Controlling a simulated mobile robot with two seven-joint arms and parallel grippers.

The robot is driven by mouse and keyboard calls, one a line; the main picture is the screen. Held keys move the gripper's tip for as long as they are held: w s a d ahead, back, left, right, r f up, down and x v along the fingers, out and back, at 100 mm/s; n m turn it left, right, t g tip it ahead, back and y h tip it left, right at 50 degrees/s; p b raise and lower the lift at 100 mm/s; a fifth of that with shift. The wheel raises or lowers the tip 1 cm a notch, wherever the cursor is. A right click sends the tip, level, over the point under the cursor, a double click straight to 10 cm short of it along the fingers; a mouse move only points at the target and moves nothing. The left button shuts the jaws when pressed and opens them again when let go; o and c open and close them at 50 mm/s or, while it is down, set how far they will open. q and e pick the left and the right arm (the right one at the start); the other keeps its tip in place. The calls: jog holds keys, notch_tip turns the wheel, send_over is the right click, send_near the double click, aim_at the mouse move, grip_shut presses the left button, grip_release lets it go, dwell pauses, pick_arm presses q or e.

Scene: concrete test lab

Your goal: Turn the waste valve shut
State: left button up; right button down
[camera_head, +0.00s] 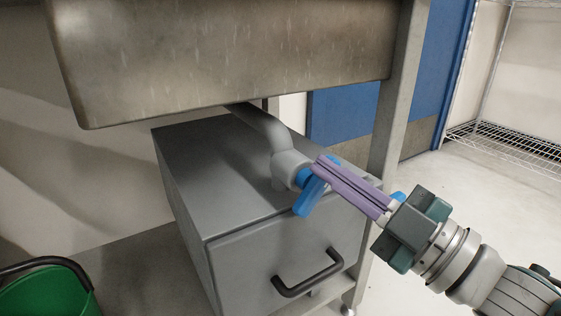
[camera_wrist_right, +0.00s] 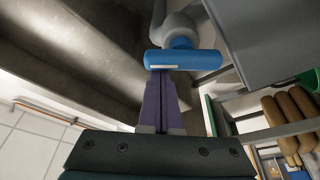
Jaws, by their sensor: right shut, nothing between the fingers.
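The waste valve has a blue lever handle (camera_head: 311,197) on a grey pipe elbow (camera_head: 288,165) under the steel sink. In the head view the handle slants down and to the left from its hub. In the right wrist view the blue handle (camera_wrist_right: 190,60) lies crosswise just beyond the fingertips. My right gripper (camera_head: 322,163) is shut and empty, with its long purple fingers together. Its tips overlap the handle's upper part in the head view; I cannot tell whether they touch it. The fingers also show in the right wrist view (camera_wrist_right: 160,76). My left gripper is not in view.
The steel sink (camera_head: 230,55) hangs above the valve, and a grey cabinet (camera_head: 265,262) with a black handle (camera_head: 307,272) stands below. A metal leg (camera_head: 390,120) rises close behind my gripper. A green bucket (camera_head: 48,294) is at lower left. Floor at right is clear.

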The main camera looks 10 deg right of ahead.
jog(key=m+t+h, duration=0.1)
jog(key=m, duration=0.2)
jog(key=d+m+t+h, duration=0.1)
jog(key=m, duration=0.2)
jog(key=m+h, duration=0.1)
jog(key=m, duration=0.2)
jog(key=shift+w+d+f+t+b, duration=0.25)
jog(key=shift+f+t+b, duration=0.05)
jog(key=shift+f+t, duration=0.1)
jog(key=shift+r, duration=0.1)
notch_tip(320, 180, up, 4)
jog(key=p, duration=0.4)
jog(key=v, duration=1)
jog(key=shift+s+a+p, duration=0.15)
jog(key=shift+a+p, duration=0.15)
jog(key=shift+p, duration=0.05)
